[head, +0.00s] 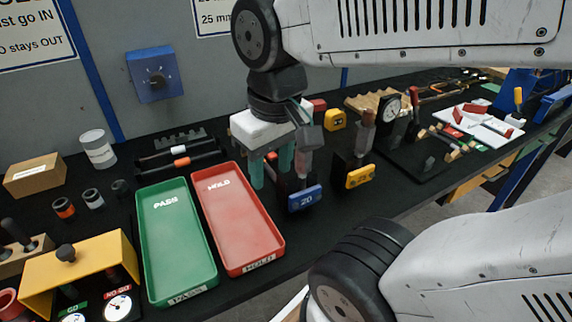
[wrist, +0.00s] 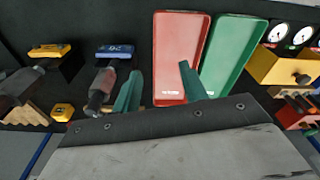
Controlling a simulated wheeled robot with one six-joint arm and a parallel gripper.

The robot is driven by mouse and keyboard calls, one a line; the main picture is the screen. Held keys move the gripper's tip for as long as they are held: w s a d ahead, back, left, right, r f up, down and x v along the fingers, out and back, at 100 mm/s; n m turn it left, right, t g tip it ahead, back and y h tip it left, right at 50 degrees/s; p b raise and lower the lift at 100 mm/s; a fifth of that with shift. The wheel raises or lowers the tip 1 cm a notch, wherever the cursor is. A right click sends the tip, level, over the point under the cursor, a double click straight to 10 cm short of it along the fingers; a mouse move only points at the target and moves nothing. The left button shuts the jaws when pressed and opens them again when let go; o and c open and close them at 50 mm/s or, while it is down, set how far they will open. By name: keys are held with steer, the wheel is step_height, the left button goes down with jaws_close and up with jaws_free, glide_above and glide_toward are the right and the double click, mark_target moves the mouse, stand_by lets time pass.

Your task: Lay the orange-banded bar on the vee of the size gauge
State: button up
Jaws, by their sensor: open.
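The orange-banded bar (head: 181,162) is a dark bar with an orange band, lying at the back of the black bench behind the trays, beside a similar bar with a white band (head: 178,150). I cannot make it out in the wrist view. My gripper (head: 271,174) is open and empty, to the right of the bar, above the bench by the red tray's right side. Its teal fingers also show in the wrist view (wrist: 160,90). A yellow-covered unit (head: 80,262) with GO and NO-GO dials stands at the front left and may be the size gauge. I see no clear vee.
The green PASS tray (head: 179,284) and red HOLD tray (head: 238,230) lie side by side in front of the bars. A blue block marked 20 (head: 305,198) and a yellow-marked block (head: 360,177) stand close right of my gripper. A cardboard box (head: 35,175) sits far left.

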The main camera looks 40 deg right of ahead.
steer(key=w+d+f+m, duration=0.25)
steer(key=w+d, duration=0.35)
steer(key=w, duration=0.5)
steer(key=g, duration=0.1)
glide_above(269, 167)
steer(key=shift+m, duration=0.25)
steer(key=f, duration=0.8)
steer(key=shift+s+a+f, duration=0.1)
steer(key=shift+a+f, duration=0.1)
steer(key=shift+a, duration=0.2)
steer(key=f, duration=0.7)
steer(key=shift+d, duration=0.35)
steer(key=shift+f, duration=0.4)
jaws_close()
